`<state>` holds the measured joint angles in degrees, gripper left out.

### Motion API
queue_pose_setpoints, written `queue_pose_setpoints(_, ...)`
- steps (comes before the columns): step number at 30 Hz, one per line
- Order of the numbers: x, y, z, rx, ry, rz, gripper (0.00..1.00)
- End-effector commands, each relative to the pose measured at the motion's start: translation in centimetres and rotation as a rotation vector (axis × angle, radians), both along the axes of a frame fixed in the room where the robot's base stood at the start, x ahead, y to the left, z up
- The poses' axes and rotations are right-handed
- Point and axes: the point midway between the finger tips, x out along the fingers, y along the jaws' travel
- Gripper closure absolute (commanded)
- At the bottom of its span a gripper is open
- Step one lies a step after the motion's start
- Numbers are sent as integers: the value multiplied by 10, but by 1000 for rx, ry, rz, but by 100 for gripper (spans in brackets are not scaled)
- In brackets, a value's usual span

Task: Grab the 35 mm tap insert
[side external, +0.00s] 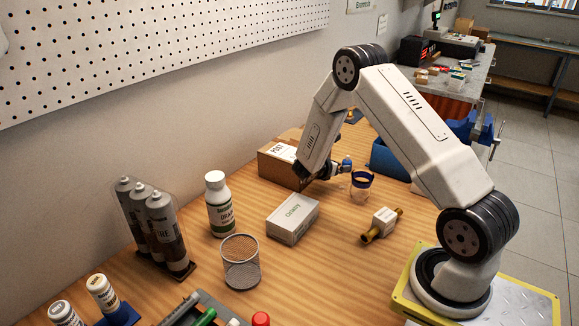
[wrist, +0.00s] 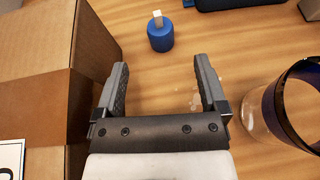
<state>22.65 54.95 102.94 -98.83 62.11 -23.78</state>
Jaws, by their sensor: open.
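The tap insert (wrist: 160,36) is a small blue cylinder with a pale stem on top. It stands upright on the wooden bench, ahead of my gripper (wrist: 162,78) in the wrist view and roughly in line with the gap between the fingers. My gripper is open, with nothing between its fingers, and is apart from the insert. In the side external view my gripper (side external: 333,170) is low over the bench beside a cardboard box.
A cardboard box (wrist: 55,70) is close on the left of my gripper. A clear jar with a blue rim (wrist: 290,105) stands close on the right. A blue bin (side external: 385,158) lies beyond. A white carton (side external: 292,219) and a mesh cup (side external: 240,262) are nearer the side camera.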

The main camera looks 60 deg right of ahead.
Motion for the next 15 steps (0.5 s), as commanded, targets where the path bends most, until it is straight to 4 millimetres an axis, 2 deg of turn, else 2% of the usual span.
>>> queue_pose_setpoints(3,0,0,-7,0,0,0,8)
queue_pose_setpoints(10,0,-1,-8,0,-1,-2,8)
queue_pose_setpoints(15,-1,-13,-13,0,-1,-4,8)
